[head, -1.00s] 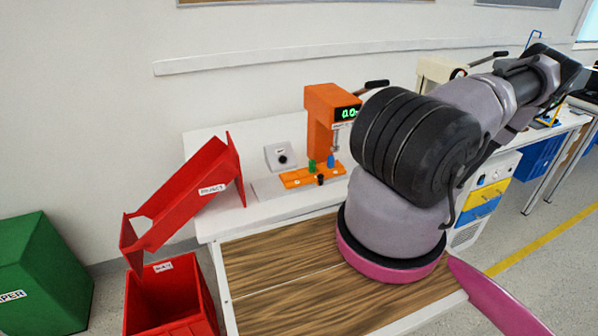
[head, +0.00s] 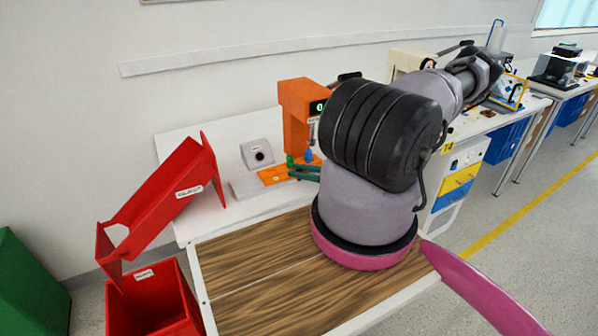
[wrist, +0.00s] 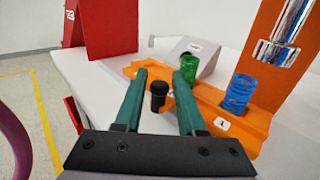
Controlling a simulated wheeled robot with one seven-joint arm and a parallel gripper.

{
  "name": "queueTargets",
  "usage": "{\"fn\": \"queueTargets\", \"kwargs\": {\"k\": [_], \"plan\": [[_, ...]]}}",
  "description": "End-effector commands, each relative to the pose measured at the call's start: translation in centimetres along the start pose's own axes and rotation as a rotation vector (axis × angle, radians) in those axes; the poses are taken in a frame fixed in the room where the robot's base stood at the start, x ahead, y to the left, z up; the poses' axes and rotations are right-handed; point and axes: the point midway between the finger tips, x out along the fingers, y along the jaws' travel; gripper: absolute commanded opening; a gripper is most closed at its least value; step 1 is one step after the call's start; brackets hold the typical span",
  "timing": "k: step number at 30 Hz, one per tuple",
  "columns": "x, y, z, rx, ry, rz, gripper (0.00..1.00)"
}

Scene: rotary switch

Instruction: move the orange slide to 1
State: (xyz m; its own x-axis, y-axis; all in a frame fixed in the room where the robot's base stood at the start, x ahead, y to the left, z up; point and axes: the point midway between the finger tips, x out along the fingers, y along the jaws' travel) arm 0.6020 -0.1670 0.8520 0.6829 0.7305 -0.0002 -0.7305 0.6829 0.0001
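The orange slide (head: 272,176) lies on the white bench below the orange press. It also shows in the wrist view (wrist: 245,126), with a white label, a green cylinder (wrist: 190,64) and a blue cylinder (wrist: 238,92) on it. A black knob (wrist: 157,97) stands at its front edge. My gripper (wrist: 160,74) is open, its two green fingers on either side of the knob, with a gap visible to each finger. In the head view my gripper (head: 293,171) shows at the slide, partly hidden by my arm.
The orange press (head: 298,112) stands behind the slide. A grey box with a black dial (head: 257,153) stands left of it. A red chute (head: 160,205) and red bin (head: 150,305) are at the left. The wooden bench top (head: 235,265) in front is clear.

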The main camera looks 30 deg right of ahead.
Motion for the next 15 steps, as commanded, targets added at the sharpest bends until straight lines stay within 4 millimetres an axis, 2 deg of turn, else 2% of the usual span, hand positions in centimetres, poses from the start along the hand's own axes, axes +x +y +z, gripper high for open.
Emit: {"fn": "queueTargets", "kwargs": {"k": [5,8,9,15], "plan": [[0.0,0.0,0.0,0.0,0.0,0.0,0.39],[-0.02,0.0,0.0,0.0,0.0,0.0,0.05],[-0.02,0.0,0.0,0.0,0.0,0.0,0.0],[-0.04,-0.01,-0.01,0.0,0.0,0.0,0.0]]}}
